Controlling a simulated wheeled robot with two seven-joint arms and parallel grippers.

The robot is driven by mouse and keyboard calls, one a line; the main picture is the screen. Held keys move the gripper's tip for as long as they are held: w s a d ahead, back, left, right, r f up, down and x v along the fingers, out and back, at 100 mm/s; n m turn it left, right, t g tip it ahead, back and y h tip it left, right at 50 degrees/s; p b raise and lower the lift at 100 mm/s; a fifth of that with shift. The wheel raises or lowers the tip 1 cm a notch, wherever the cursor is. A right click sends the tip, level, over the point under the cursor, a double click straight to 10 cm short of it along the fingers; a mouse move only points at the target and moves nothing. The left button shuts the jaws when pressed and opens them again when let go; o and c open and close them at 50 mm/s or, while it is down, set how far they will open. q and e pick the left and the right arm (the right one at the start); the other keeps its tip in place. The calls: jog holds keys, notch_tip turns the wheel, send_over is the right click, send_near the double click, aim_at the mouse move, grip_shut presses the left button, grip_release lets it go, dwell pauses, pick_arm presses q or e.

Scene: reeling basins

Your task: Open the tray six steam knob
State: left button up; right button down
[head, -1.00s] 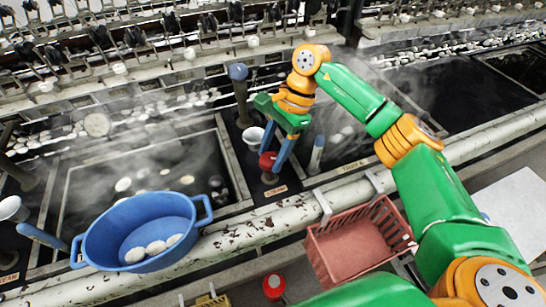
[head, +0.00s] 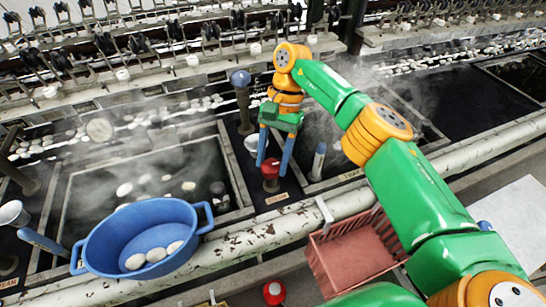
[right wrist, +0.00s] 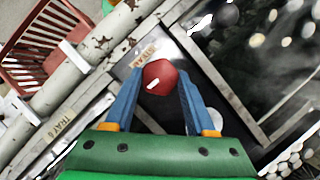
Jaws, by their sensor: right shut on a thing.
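The red steam knob (head: 270,168) stands on the dark ledge between two basins, with a STEAM label (right wrist: 148,52) beside it in the right wrist view. My right gripper (head: 271,170) reaches down over it, with a blue finger on each side. In the right wrist view the knob (right wrist: 158,77) sits between the fingertips, a white mark on its top, and the gripper is shut on it. A TRAY 6 label (right wrist: 62,122) shows on the ledge there. My left gripper is out of view.
A blue tub (head: 103,247) with white cocoons stands at the left front. A blue-topped post (head: 241,95) and a blue-handled lever (head: 318,160) flank the gripper. A red crate (head: 350,255) hangs by the front pipe (head: 240,238). Steam drifts over the basins.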

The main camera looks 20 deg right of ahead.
aim_at(272, 168)
jog(key=shift+f, duration=0.1)
jog(key=shift+c, duration=1.1)
grip_release()
jog(key=shift+r, duration=0.25)
jog(key=r, duration=0.1)
jog(key=s+r+b, duration=0.1)
jog(key=r, duration=0.1)
jog(key=shift+s+a+r+b, duration=0.2)
jog(key=shift+a+r+b, duration=0.05)
jog(key=shift+r+b, duration=0.15)
jog(key=s+a+r+b, duration=0.2)
jog(key=s+r, duration=0.6)
jog(key=s, duration=0.4)
jog(key=shift+a+r, duration=0.4)
jog(key=shift+a, duration=0.4)
